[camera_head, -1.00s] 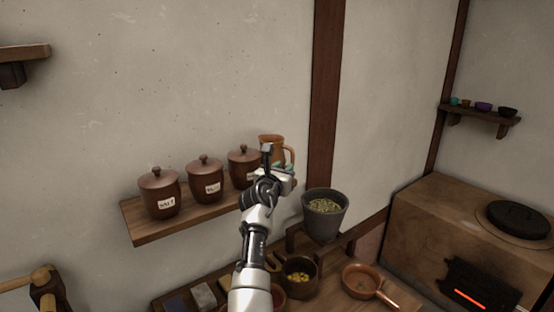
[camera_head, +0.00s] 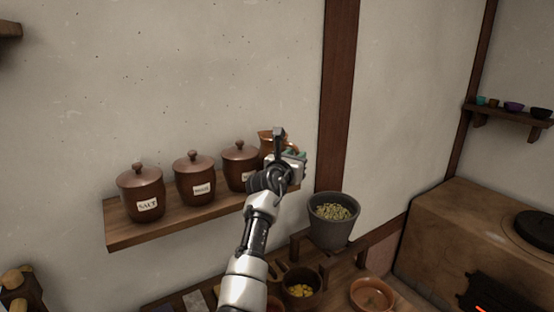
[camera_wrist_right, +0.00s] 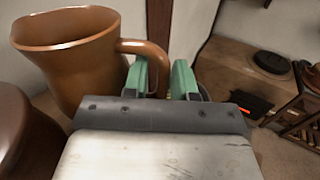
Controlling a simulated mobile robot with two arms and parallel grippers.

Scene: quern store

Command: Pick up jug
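The orange-brown jug (camera_head: 267,139) stands at the right end of the wall shelf, mostly hidden behind my right gripper (camera_head: 292,156) in the head view. In the right wrist view, the jug (camera_wrist_right: 72,52) is at the upper left, upright, with its handle towards my right gripper (camera_wrist_right: 162,78). The green fingers are apart. The handle's outer curve shows between them, partly behind the left finger; I cannot tell whether they touch it. My left gripper is not in view.
Lidded brown jars, one labelled SALT (camera_head: 141,193), stand on the shelf (camera_head: 150,229) left of the jug. A grey pot of grain (camera_head: 331,232) stands lower right. Below are a bowl with yellow pieces (camera_head: 301,291) and a copper pan (camera_head: 372,294). A stove (camera_head: 452,232) is at right.

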